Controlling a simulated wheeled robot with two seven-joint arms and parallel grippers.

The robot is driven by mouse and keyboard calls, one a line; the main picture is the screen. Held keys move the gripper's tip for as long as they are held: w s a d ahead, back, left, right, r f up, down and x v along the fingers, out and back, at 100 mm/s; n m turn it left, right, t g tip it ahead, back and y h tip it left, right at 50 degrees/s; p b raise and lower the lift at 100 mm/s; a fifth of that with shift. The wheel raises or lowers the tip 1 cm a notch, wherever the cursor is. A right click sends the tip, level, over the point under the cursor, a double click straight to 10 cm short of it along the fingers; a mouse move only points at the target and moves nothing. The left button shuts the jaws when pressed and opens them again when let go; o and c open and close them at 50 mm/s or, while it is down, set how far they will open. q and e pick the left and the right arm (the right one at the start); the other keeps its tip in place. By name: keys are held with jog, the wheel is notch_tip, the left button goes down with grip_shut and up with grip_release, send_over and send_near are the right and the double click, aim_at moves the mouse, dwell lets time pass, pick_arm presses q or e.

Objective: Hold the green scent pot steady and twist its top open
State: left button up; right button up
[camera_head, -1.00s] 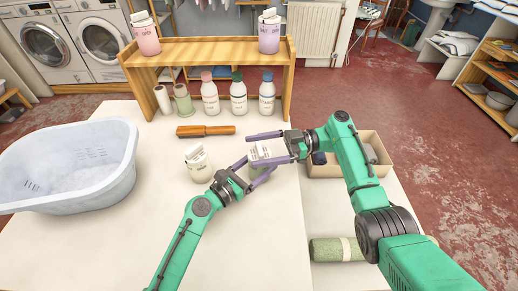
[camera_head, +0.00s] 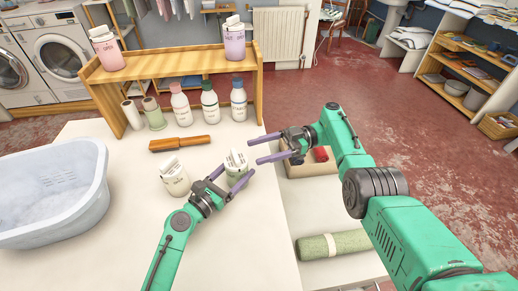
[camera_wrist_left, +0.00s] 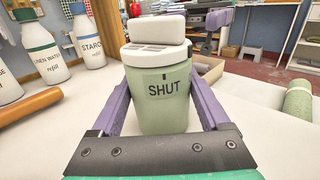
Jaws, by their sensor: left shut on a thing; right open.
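The green scent pot (camera_head: 236,163) stands on the white table, with a pale green body and a white top. In the left wrist view the pot (camera_wrist_left: 163,101) is upright, its body reads "SHUT" below a small dark mark, and a white block rises from its lid. My left gripper (camera_head: 232,184) is shut on the pot's body, one purple finger on each side; the fingers also show in the left wrist view (camera_wrist_left: 163,110). My right gripper (camera_head: 254,151) is open and empty, its fingertips just right of the pot's top and apart from it.
A similar cream pot (camera_head: 175,179) stands left of the green one. A white basket (camera_head: 50,200) is left; a box (camera_head: 296,168) and green roll (camera_head: 333,244) are right.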

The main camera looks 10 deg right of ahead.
jog(key=d+f+h, duration=0.1)
jog(key=d+f+t+h, duration=0.1)
jog(key=f, duration=0.1)
jog(key=w+d+f+m+h, duration=0.1)
jog(key=d, duration=0.1)
jog(key=shift+f, duration=0.25)
jog(key=c, duration=0.3)
jog(key=w+d+f+m+t+h, duration=0.15)
jog(key=d+f+t+h, duration=0.25)
jog(key=d+f+h, duration=0.75)
jog(key=w+d+n+t+h, duration=0.3)
jog(key=d+t+h, duration=0.2)
jog(key=d+h, duration=0.3)
jog(key=s+a+r+n+t+y, duration=0.35)
jog(key=a+r+n+t, duration=0.7)
jog(key=a+r, duration=0.45)
jog(key=s+a+r+n+t+y, duration=0.2)
jog(key=s+a+r+n+y, duration=0.3)
jog(key=s+a, duration=0.45)
jog(key=n+g, duration=0.1)
jog(key=n, duration=0.1)
send_near(233, 150)
jog(key=w, duration=0.3)
jog(key=w+a, duration=0.1)
jog(key=w, duration=0.3)
jog(key=w+a+f, duration=0.1)
jog(key=w, duration=0.3)
jog(key=shift+w, duration=0.1)
